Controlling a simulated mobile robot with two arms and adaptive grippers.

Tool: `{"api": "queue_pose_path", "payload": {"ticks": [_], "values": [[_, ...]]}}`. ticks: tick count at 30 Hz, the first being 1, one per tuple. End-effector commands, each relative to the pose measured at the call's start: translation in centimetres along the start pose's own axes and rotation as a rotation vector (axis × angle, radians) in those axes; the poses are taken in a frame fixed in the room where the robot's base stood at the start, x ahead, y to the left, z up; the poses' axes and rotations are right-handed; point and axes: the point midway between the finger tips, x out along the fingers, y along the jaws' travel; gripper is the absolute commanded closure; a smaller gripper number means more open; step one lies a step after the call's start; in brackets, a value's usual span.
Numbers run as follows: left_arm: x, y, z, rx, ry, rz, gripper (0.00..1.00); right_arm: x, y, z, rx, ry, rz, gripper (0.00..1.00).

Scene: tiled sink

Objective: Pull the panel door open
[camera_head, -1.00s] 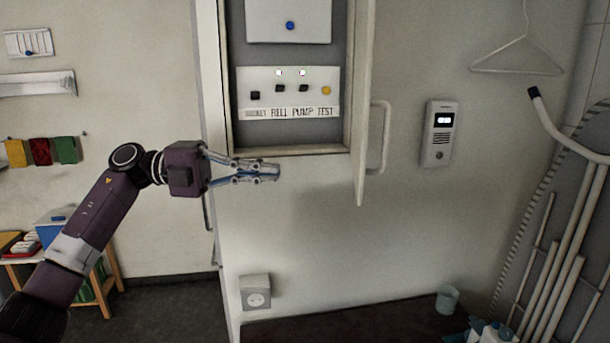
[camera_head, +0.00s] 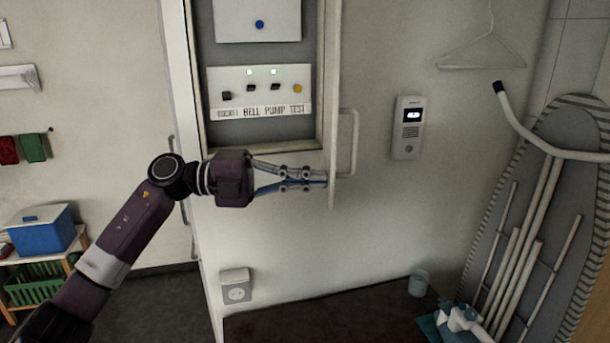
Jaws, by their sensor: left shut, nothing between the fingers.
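The panel door (camera_head: 334,95) stands swung open on the right side of the wall panel box (camera_head: 265,145), seen nearly edge-on. Its pale handle (camera_head: 354,145) sticks out to the right of the door. Inside the box are switches, lit lamps and a label strip reading "BELL PUMP TEST" (camera_head: 262,112). My left gripper (camera_head: 318,180) is shut and empty, just below the box. Its fingertips are at the inner face of the door's lower end; I cannot tell whether they touch it. My right gripper is not in view.
An intercom (camera_head: 406,128) hangs on the wall right of the door, with a hanger (camera_head: 482,52) and an ironing board (camera_head: 545,200) farther right. A socket (camera_head: 236,287) and a dark counter (camera_head: 320,322) with a cup (camera_head: 419,284) lie below. Wall between door and intercom is clear.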

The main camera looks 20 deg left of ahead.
Motion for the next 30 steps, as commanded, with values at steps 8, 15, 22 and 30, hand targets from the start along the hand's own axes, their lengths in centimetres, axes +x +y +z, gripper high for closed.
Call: {"api": "queue_pose_path", "payload": {"ticks": [8, 15, 22, 30], "values": [[0.9, -0.1, -0.1, -0.001, 0.003, 0.001, 1.0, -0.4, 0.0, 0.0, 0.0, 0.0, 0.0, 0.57], [7.0, -0.6, -0.1, -0.002, 0.005, -0.003, 1.0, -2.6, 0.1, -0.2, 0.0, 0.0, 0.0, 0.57], [11.5, -0.3, 0.9, -0.001, 0.002, -0.002, 1.0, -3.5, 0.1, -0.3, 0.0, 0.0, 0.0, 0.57], [12.2, 0.0, 1.0, 0.0, 0.001, 0.0, 1.0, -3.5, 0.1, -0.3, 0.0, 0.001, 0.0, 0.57]]}}
